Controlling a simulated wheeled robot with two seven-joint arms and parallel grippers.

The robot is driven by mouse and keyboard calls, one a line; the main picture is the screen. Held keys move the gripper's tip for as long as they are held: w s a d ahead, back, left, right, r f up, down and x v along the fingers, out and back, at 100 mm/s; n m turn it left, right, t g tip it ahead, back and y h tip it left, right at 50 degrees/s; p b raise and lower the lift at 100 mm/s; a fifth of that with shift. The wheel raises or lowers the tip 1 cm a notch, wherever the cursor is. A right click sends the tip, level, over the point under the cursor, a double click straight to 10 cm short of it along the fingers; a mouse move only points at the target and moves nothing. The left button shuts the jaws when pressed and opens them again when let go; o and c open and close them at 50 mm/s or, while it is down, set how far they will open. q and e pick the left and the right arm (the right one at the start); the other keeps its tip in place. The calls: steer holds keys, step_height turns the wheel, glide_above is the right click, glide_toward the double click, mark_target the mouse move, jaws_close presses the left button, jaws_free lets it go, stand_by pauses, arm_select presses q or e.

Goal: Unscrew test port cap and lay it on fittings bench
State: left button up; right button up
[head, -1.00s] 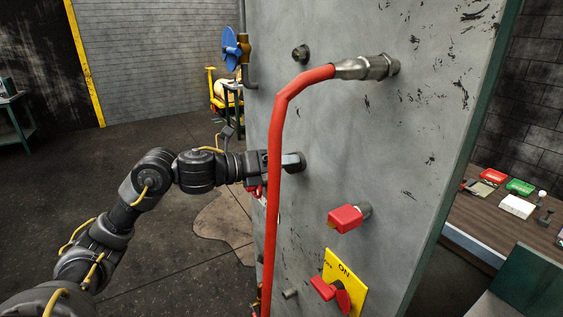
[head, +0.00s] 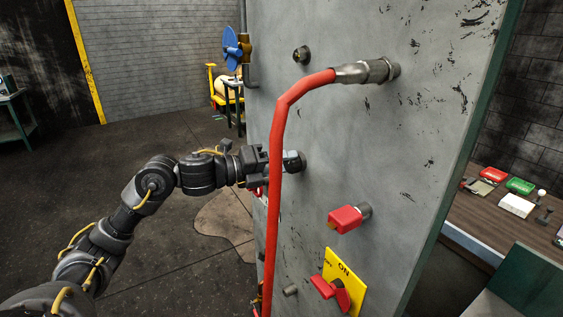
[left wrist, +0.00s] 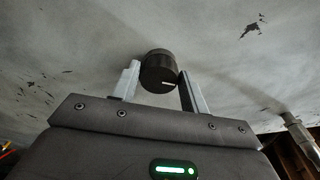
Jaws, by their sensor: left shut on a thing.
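The test port cap is a dark round cap, seen in the left wrist view (left wrist: 159,70) against the grey panel. My left gripper (left wrist: 158,82) is shut on it, one finger on each side. In the head view the left gripper (head: 284,161) reaches the panel (head: 400,130) from the left, partly behind the red hose, with the dark cap (head: 299,161) at its tip. I cannot tell whether the cap still touches its port. A bench (head: 497,222) stands at the right, beyond the panel; it may be the fittings bench. My right gripper does not show.
A red hose (head: 277,180) hangs in front of the left gripper from a metal coupling (head: 365,72). A red-capped fitting (head: 346,219) and a yellow ON plate (head: 343,283) with a red handle sit lower. The bench holds red and green boxes and a white block (head: 516,206).

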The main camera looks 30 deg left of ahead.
arm_select(q)
steer(key=shift+n, duration=0.5)
steer(key=shift+f+n+p, duration=0.1)
steer(key=shift+n+p, duration=0.35)
steer(key=shift+n, duration=0.65)
steer(key=shift+n+h+p, duration=0.3)
steer(key=shift+n+p, duration=0.05)
steer(key=shift+n, duration=0.25)
steer(key=shift+a+n, duration=0.1)
steer(key=shift+n, duration=0.3)
